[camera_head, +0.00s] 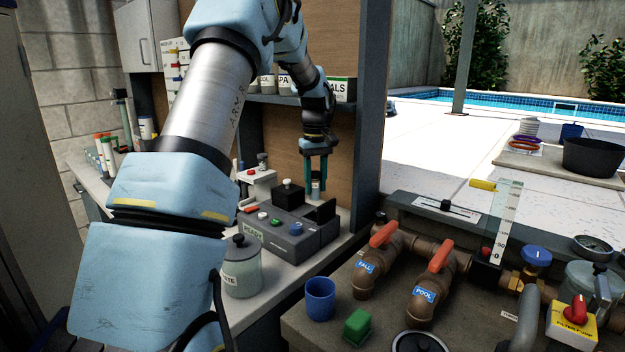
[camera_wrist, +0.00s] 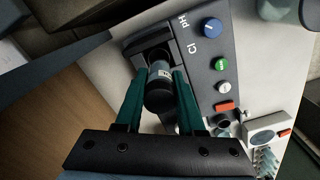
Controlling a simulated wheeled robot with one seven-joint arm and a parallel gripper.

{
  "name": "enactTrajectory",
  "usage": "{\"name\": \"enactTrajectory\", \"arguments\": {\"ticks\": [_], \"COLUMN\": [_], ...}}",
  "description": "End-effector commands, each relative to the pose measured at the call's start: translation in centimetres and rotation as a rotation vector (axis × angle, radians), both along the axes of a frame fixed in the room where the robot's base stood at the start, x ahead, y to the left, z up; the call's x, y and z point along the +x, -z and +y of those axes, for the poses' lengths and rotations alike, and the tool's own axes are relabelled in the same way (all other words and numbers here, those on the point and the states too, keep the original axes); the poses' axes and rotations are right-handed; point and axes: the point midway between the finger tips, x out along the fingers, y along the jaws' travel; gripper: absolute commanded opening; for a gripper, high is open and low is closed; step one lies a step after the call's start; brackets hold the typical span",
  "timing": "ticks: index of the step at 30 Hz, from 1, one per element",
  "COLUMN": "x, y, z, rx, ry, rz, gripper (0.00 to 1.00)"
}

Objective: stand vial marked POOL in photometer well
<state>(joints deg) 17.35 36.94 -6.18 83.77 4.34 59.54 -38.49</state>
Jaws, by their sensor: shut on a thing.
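The photometer is a dark grey box (camera_head: 296,236) on the bench, with a READY display, coloured buttons and a blue knob. Its dark flap stands up at the right end. My gripper (camera_head: 316,187) points down above that end. In the wrist view, the teal fingers (camera_wrist: 164,82) are shut on a vial (camera_wrist: 158,97) with a dark round cap and a small pale label. The label is too small and cut off to read. The vial is over the photometer's dark well (camera_wrist: 154,56); I cannot tell whether its lower end is inside.
A WASTE jar (camera_head: 241,273) stands in front of the photometer. A white device (camera_head: 258,182) stands behind it. Pipes with orange-handled valves (camera_head: 437,256) fill the right foreground, near a blue cup (camera_head: 320,299).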

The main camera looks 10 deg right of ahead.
Motion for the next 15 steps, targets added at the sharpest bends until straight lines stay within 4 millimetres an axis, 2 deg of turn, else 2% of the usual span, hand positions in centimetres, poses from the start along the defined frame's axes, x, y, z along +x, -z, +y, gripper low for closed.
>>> {"name": "enactTrajectory", "arguments": {"ticks": [8,15], "x": [0.0,0.0], "y": [1.4,3.4], "z": [0.0,0.0], "rx": [-0.001,0.0], "ry": [0.001,0.001], "rz": [0.0,0.001], "gripper": [0.0,0.0]}}
